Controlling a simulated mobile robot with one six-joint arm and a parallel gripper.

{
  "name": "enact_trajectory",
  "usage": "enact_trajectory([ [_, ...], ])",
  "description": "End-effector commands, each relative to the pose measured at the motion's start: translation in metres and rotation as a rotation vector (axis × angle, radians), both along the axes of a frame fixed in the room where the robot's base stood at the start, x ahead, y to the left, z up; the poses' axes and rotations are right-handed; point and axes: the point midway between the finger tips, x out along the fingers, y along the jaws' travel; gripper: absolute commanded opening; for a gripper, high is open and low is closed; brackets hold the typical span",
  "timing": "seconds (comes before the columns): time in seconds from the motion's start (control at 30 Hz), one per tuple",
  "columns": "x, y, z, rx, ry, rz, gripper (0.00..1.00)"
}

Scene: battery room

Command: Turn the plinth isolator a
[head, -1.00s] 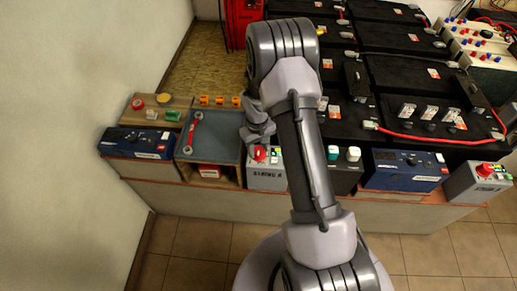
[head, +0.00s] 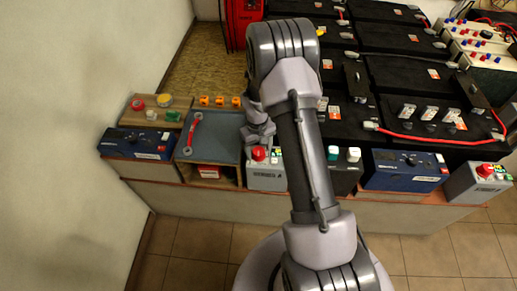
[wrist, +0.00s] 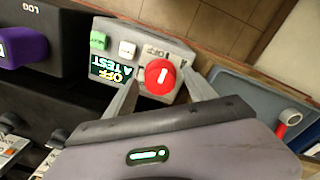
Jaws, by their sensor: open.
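Isolator A is a grey box on the plinth front with a red rotary knob (head: 258,154), just below my gripper (head: 258,137) in the head view. In the wrist view the red knob (wrist: 160,76) carries a short white mark. Beside it a small green-lit display (wrist: 111,70) reads OFF and A TEST, upside down in this picture. My gripper (wrist: 161,83) is open, with one finger on each side of the knob. I cannot tell whether the fingers touch it. My arm hides the box's right part in the head view.
A blue-grey tray (head: 222,150) with a red-handled wrench (head: 193,132) lies to the left. Blue boxes (head: 137,144) and (head: 405,170) stand along the plinth, and a second red-knobbed box (head: 477,183) stands far right. Black batteries (head: 400,80) fill the area behind.

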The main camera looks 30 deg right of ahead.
Motion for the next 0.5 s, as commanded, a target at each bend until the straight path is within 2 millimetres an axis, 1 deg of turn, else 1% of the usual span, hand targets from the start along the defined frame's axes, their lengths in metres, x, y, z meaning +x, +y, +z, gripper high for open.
enact_trajectory([
  [0.07, 0.001, 0.000, 0.009, -0.001, -0.002, 0.001, 0.64],
  [0.17, 0.001, 0.001, 0.032, -0.001, -0.003, 0.000, 0.64],
  [0.4, 0.001, 0.003, 0.114, -0.001, -0.004, 0.001, 0.64],
  [0.5, 0.001, 0.004, 0.142, -0.001, -0.004, 0.000, 0.64],
])
